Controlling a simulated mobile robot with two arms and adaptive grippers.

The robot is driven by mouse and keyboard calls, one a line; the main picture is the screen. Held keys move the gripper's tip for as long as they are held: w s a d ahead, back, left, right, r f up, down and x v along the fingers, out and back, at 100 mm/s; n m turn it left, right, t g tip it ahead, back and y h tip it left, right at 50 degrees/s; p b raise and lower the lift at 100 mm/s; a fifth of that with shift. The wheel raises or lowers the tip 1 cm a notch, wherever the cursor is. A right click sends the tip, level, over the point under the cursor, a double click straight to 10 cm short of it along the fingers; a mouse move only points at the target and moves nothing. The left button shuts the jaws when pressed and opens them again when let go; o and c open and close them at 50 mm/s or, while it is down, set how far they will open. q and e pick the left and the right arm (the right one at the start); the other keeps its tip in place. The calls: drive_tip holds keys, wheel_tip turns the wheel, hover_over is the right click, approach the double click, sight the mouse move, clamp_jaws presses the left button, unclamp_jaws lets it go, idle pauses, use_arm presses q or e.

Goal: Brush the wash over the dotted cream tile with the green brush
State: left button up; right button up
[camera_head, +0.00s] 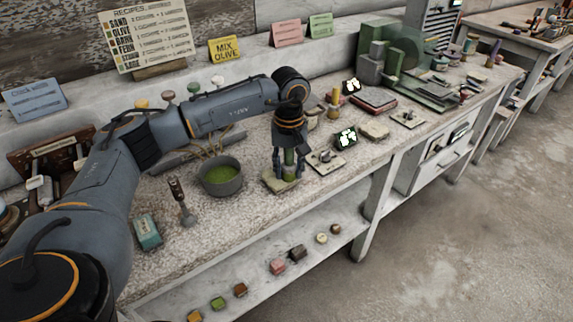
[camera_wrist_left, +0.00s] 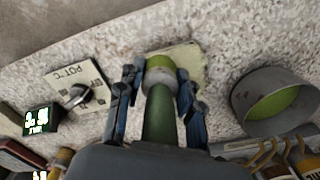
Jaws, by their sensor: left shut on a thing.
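My left gripper (camera_head: 288,172) points down and is shut on the green brush (camera_head: 289,159), with a finger on either side of it. In the left wrist view the fingers (camera_wrist_left: 157,95) flank the brush's dark green handle (camera_wrist_left: 159,118); its pale band and yellow-green end lie over a tile. This pale yellow-green tile (camera_head: 272,184) lies flat on the bench under the brush; it also shows in the wrist view (camera_wrist_left: 188,60). The brush covers part of it, and I cannot make out dots or whether the tip touches. A grey bowl (camera_head: 222,187) of green wash (camera_head: 219,174) stands left of the tile.
A small plate with a knob (camera_head: 325,161) and a lit display (camera_head: 346,137) stand right of the tile. A teal box (camera_head: 146,232) and an upright tool (camera_head: 183,203) stand left of the bowl. The bench's front edge is close. Several small blocks sit on the lower shelf (camera_head: 262,287).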

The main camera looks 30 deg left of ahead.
use_arm(q)
drive_tip(key=shift+s+d, duration=0.3)
drive_tip(key=shift+d, duration=0.4)
drive_tip(key=shift+w+a+b, duration=0.1)
drive_tip(key=shift+w+a, duration=0.15)
drive_tip(key=shift+a, duration=0.35)
drive_tip(key=shift+w+a+b, duration=0.1)
drive_tip(key=shift+w+a, duration=0.15)
drive_tip(key=shift+a, duration=0.35)
drive_tip(key=shift+w+a+b, duration=0.1)
drive_tip(key=shift+w+a, duration=0.15)
drive_tip(key=shift+a, duration=0.35)
drive_tip(key=shift+s+d+r+p, duration=0.35)
drive_tip(key=shift+d+r+p, duration=0.3)
drive_tip(key=shift+d+r, duration=0.15)
drive_tip(key=shift+d, duration=0.15)
drive_tip(key=shift+f, duration=0.25)
drive_tip(key=shift+f+b, duration=0.6)
drive_tip(key=shift+s+d, duration=0.1)
